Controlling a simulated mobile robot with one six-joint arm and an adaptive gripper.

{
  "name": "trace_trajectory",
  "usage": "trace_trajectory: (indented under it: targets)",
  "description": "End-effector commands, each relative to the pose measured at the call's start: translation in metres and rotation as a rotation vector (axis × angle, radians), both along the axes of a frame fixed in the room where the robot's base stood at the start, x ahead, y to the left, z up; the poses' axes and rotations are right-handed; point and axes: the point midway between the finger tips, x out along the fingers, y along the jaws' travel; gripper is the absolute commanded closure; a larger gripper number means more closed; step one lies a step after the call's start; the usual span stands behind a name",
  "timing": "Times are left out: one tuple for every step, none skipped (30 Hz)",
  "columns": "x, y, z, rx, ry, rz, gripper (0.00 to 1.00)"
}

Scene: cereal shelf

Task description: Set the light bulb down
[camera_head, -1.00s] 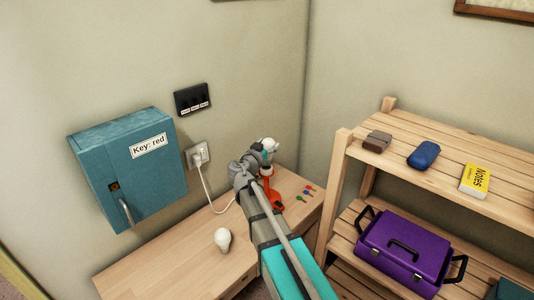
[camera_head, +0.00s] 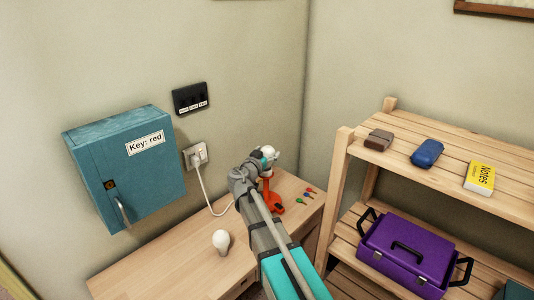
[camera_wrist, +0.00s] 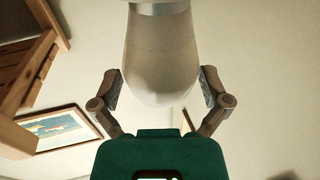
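One white light bulb (camera_head: 221,239) rests on the wooden desk, left of my arm. Another white bulb (camera_wrist: 160,55) is in front of my gripper (camera_wrist: 161,88) in the wrist view, its rounded end between the fingers and its metal base at the top edge. The finger pads are spread, with a narrow gap on each side of the bulb. In the head view my gripper is by an orange-red lamp (camera_head: 270,203) on the desk, partly hidden by my arm. A white rounded shape shows at my gripper there; whether the lamp holds that bulb is unclear.
The wooden desk (camera_head: 160,270) has free room around the resting bulb. Several small coloured keys (camera_head: 308,191) lie right of the lamp. A teal key box (camera_head: 130,170) and a plugged-in cord (camera_head: 204,190) are on the wall. A wooden shelf (camera_head: 350,140) stands at right.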

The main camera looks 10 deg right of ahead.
Motion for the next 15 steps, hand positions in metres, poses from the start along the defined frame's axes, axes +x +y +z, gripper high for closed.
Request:
trace_trajectory:
  targets:
    - [0.0, 0.0002, 0.0, 0.0, 0.0, 0.0, 0.0]
    - [0.0, 0.0003, 0.0, 0.0, 0.0, 0.001, 0.0]
    - [0.0, 0.0004, 0.0, 0.0, 0.0, 0.001, 0.0]
    - [0.0001, 0.0004, 0.0, 0.0, 0.0, 0.001, 0.0]
    - [0.0, 0.0005, 0.0, 0.0, 0.0, 0.001, 0.0]
    - [0.0001, 0.0006, 0.0, 0.0, 0.0, 0.001, 0.0]
    - [0.0001, 0.0006, 0.0, 0.0, 0.0, 0.001, 0.0]
    - [0.0001, 0.0006, 0.0, 0.0, 0.0, 0.001, 0.0]
    - [0.0001, 0.0007, -0.0001, 0.0, 0.0, 0.001, 0.0]
    - [0.0001, 0.0007, -0.0003, 0.0, 0.0, 0.001, 0.0]
    - [0.0001, 0.0007, -0.0006, 0.0, 0.0, 0.001, 0.0]
    - [0.0, 0.0008, -0.0012, 0.0, 0.0, 0.001, 0.0]
    - [0.0, 0.0009, -0.0018, 0.0, 0.0, 0.001, 0.0]
    - [0.0, 0.0008, -0.0025, 0.0, 0.0, 0.001, 0.0]
    - [0.0001, 0.0009, -0.0037, 0.0, 0.0, 0.002, 0.0]
